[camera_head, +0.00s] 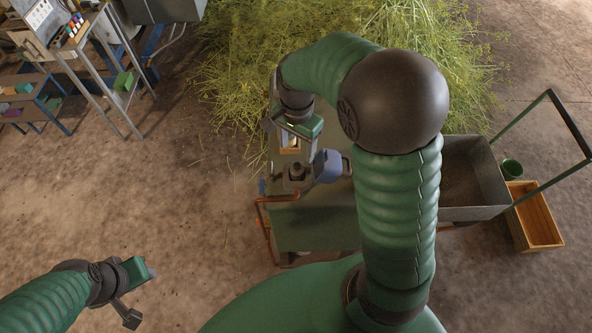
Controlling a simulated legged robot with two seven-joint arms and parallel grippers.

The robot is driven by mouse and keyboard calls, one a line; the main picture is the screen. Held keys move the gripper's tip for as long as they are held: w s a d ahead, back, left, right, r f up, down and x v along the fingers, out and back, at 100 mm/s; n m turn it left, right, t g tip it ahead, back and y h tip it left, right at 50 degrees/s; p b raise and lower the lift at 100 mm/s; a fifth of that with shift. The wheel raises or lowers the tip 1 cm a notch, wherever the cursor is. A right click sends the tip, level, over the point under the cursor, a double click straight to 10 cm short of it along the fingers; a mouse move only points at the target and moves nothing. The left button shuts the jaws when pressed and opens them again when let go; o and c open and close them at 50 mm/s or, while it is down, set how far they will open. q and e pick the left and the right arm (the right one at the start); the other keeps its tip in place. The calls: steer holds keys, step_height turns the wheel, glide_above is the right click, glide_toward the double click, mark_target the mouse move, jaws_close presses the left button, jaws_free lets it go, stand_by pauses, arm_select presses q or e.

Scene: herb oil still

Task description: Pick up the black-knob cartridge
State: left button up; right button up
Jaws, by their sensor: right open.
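My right gripper (291,138) is open, reaching down over the green-topped cart (312,235) from its far side. Just below it in the picture is a dark piece with a round black knob (297,171), which may be the black-knob cartridge. Its lower body is hard to make out, and I cannot tell whether the gripper touches it. My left gripper (140,290) is at the lower left over bare floor, away from the cart. Its finger opening does not show clearly.
My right arm hides much of the cart's right side. Cut herbs (235,60) lie behind. A metal rack (110,85) stands upper left. The left floor is clear.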

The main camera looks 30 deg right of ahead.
mark_target(297, 164)
steer(key=f, duration=1)
steer(key=shift+w+d+f, duration=0.35)
steer(key=shift+f, duration=0.05)
steer(key=shift+w+f, duration=0.1)
jaws_close()
